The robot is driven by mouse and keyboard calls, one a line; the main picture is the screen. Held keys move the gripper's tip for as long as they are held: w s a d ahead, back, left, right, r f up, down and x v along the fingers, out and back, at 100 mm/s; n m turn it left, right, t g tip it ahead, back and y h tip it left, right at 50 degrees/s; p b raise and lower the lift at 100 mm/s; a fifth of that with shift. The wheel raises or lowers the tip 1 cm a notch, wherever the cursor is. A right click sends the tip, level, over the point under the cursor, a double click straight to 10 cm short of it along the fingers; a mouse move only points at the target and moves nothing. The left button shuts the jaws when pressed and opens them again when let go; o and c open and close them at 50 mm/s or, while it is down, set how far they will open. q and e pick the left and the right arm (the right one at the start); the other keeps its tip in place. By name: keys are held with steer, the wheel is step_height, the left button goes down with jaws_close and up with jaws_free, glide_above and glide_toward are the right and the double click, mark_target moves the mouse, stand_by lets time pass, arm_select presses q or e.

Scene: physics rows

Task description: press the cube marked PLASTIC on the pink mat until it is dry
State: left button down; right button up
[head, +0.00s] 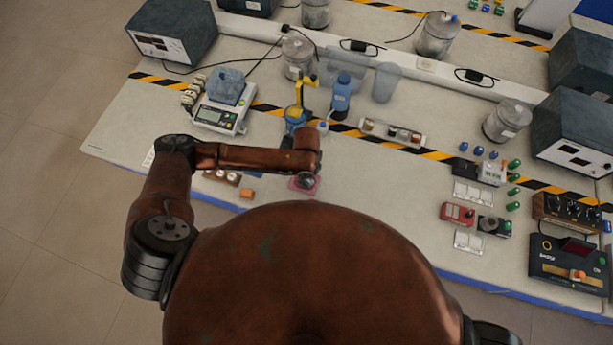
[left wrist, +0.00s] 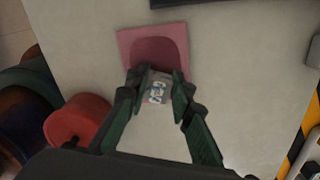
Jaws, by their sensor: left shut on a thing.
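The pink mat (head: 314,187) lies on the bench near its front edge, under the end of my left arm in the head view. In the left wrist view the mat (left wrist: 127,40) lies ahead of the fingertips, with a darker rounded patch in its middle. My left gripper (left wrist: 157,84) is shut on a small pale cube (left wrist: 157,96) with blue-and-white marking too blurred to read. The cube is at the near side of the mat; I cannot tell whether it touches it. In the head view my left gripper (head: 307,181) hides the cube. My right gripper is out of view.
An orange block (head: 246,193) and a brown holder with small pieces (head: 222,177) stand left of the mat. A scale (head: 217,115) with a clear container, a blue bottle (head: 342,96) and a tray of small items (head: 392,133) stand behind. Bare bench lies right of the mat.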

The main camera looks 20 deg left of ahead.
arm_select(q)
steer(key=shift+s+f+p, duration=0.1)
steer(key=shift+p, duration=0.3)
stand_by(1.5)
steer(key=shift+a+r+p, duration=0.3)
steer(key=shift+r+p, duration=0.5)
steer(key=shift+p, duration=0.25)
steer(key=shift+f, duration=0.75)
stand_by(0.5)
stand_by(2.0)
steer(key=shift+p, duration=0.35)
steer(key=shift+d+r+p, duration=0.3)
steer(key=shift+r+p, duration=0.4)
steer(key=shift+p, duration=0.1)
